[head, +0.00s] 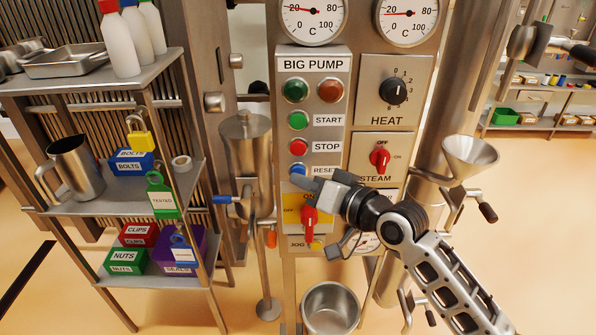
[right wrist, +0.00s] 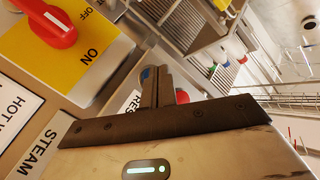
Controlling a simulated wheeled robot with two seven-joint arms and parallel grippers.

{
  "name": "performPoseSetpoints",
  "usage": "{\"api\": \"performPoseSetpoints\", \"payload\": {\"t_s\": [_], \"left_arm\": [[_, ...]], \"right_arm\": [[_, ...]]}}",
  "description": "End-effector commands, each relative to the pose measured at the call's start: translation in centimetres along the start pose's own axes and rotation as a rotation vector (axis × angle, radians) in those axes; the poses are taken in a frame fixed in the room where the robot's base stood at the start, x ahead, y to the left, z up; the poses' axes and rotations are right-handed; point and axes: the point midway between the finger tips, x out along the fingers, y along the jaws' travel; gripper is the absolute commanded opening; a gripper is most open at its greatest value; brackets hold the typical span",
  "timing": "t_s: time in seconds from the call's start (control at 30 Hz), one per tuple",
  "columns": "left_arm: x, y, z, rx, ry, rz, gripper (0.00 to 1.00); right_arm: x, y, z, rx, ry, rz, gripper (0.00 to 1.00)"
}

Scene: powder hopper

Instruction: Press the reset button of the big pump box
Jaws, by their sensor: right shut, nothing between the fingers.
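The big pump box (head: 336,140) is a grey panel on the column, with green, red and other buttons in the head view. Its blue reset button (head: 297,170) is at the bottom of the button column, beside the partly covered RESET label. My right gripper (head: 297,183) is shut and empty, its fingertips just below the blue button. In the right wrist view the shut fingers (right wrist: 157,86) reach to the panel, and a bit of the blue button (right wrist: 147,73) shows at their tips. I cannot tell whether they touch it. My left gripper is not in view.
The red stop button (head: 298,147) sits just above. A red selector switch (head: 310,220) on a yellow plate is below, close to my gripper. The steam switch (head: 380,158) and a funnel (head: 470,155) are to the right. A loaded shelf (head: 100,200) stands left.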

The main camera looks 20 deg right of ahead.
Motion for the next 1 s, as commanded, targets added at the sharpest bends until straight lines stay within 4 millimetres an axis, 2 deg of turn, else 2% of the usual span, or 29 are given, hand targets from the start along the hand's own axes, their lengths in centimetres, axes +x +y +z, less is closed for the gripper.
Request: {"api": "performPoseSetpoints", "payload": {"t_s": [0.17, 0.57, 1.0], "left_arm": [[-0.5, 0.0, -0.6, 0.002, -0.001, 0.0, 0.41], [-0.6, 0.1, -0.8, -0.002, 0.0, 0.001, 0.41], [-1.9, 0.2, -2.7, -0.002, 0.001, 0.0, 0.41]], "right_arm": [[-0.7, -0.6, 0.4, 0.001, -0.001, -0.001, 0.0], [-1.0, -0.8, 0.7, 0.001, -0.003, 0.0, 0.0], [-3.9, -2.9, 2.7, 0.002, -0.004, 0.0, 0.0]]}}
